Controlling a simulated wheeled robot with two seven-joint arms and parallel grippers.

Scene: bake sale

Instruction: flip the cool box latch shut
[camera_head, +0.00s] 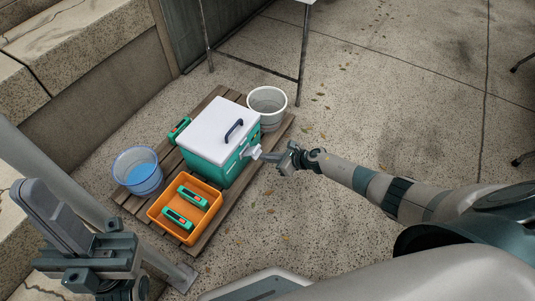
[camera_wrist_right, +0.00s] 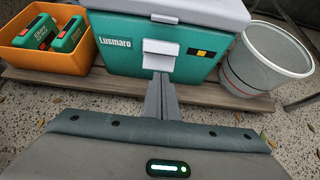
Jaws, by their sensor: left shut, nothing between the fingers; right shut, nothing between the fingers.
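The cool box (camera_head: 217,131) is teal with a white lid that lies closed and a dark handle on top. It stands on a wooden pallet. Its pale grey latch (camera_head: 252,153) is on the front face, and in the right wrist view the latch (camera_wrist_right: 158,55) hangs just below the lid's edge. My right gripper (camera_head: 272,157) is shut and empty, its fingertips at the latch; in the right wrist view the tips (camera_wrist_right: 161,78) are just under the latch's lower part. I cannot tell whether they touch. My left gripper (camera_head: 60,220) is shut and empty, far from the box.
An orange crate (camera_head: 157,212) with green packs sits beside the cool box on the pallet (camera_head: 203,243). A blue-tinted bucket (camera_head: 138,172) is at the left, a white bin (camera_head: 267,104) behind. A green pack (camera_head: 179,130) lies beside the box.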

